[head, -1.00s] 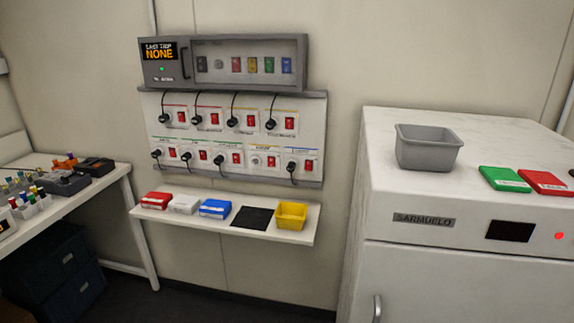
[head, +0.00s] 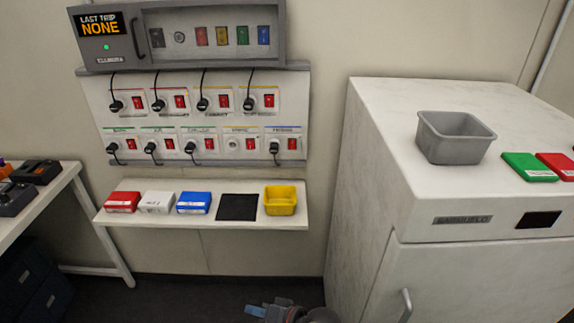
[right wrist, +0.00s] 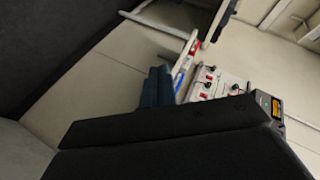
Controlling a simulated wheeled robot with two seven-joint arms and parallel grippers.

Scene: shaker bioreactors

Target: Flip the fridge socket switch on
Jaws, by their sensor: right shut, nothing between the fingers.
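A wall panel (head: 200,120) in the head view carries two rows of sockets, each with a red switch. Most sockets have a black plug with a cord; one in the lower row (head: 233,144) has none. The panel also shows, tilted, in the right wrist view (right wrist: 229,84). My right gripper (head: 265,310) is low at the bottom edge, well below and apart from the panel. Its blue fingers (right wrist: 156,88) are shut and empty. My left gripper is out of view.
A grey box (head: 180,32) reading "LAST TRIP NONE" sits above the panel. A shelf (head: 250,221) below holds coloured boxes, a black mat and a yellow bin (head: 281,200). A white cabinet (head: 372,150) stands right, a table (head: 88,225) left.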

